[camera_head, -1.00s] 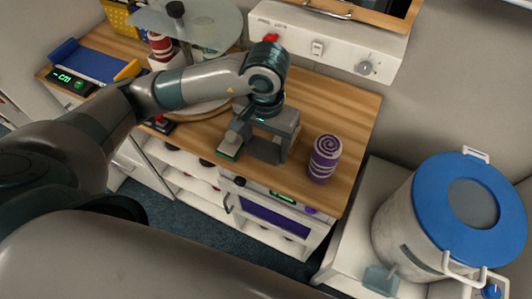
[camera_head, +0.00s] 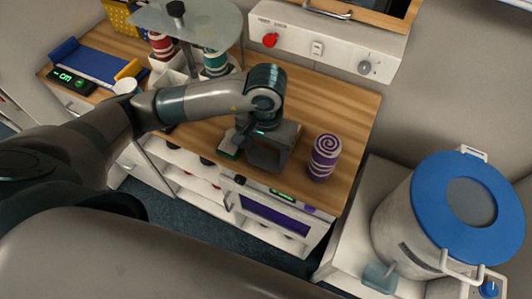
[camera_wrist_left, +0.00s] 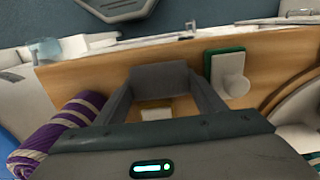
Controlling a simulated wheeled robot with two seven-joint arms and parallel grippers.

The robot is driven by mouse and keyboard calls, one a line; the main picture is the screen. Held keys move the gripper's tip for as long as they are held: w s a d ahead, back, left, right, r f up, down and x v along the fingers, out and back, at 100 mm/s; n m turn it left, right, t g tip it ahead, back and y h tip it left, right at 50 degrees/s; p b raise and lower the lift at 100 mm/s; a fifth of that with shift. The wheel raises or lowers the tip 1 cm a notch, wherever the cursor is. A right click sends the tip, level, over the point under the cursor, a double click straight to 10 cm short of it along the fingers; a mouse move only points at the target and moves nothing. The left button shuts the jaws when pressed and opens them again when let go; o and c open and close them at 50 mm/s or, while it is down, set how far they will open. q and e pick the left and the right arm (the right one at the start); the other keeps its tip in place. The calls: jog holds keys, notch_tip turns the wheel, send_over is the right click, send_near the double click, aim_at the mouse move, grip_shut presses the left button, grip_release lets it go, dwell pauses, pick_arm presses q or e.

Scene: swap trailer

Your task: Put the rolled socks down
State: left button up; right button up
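The rolled socks, a purple roll with white stripes and a spiral end (camera_head: 324,158), stand upright on the wooden counter (camera_head: 345,110) near its right front. They also show at the lower left of the left wrist view (camera_wrist_left: 60,135), beside the fingers. My left gripper (camera_head: 268,152) is just left of the roll, low over the counter front and apart from it. In the left wrist view its grey finger parts (camera_wrist_left: 160,80) show no socks between them; whether they are open or shut is unclear. My right gripper is out of view.
A green block with a white knob (camera_wrist_left: 230,78) sits close beside the left gripper. Red (camera_head: 162,46) and teal (camera_head: 215,62) rolls stand under a round glass shelf (camera_head: 190,22). A blue-lidded pot (camera_head: 430,200) stands right of the counter. A control panel (camera_head: 330,42) is behind.

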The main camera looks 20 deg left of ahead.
aim_at(266, 152)
pick_arm(q)
jog(key=o, duration=0.4)
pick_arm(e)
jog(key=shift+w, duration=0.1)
pick_arm(q)
jog(key=shift+r, duration=0.1)
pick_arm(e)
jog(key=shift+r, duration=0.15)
pick_arm(q)
jog(key=shift+r+p, duration=0.1)
jog(key=shift+p, duration=0.3)
jog(key=shift+r, duration=0.2)
notch_tip(266, 152, up, 7)
jog(key=shift+r+b, duration=0.2)
jog(key=shift+b, duration=1.05)
notch_tip(266, 152, up, 4)
jog(key=shift+r+b, duration=0.1)
jog(key=shift+b, duration=0.3)
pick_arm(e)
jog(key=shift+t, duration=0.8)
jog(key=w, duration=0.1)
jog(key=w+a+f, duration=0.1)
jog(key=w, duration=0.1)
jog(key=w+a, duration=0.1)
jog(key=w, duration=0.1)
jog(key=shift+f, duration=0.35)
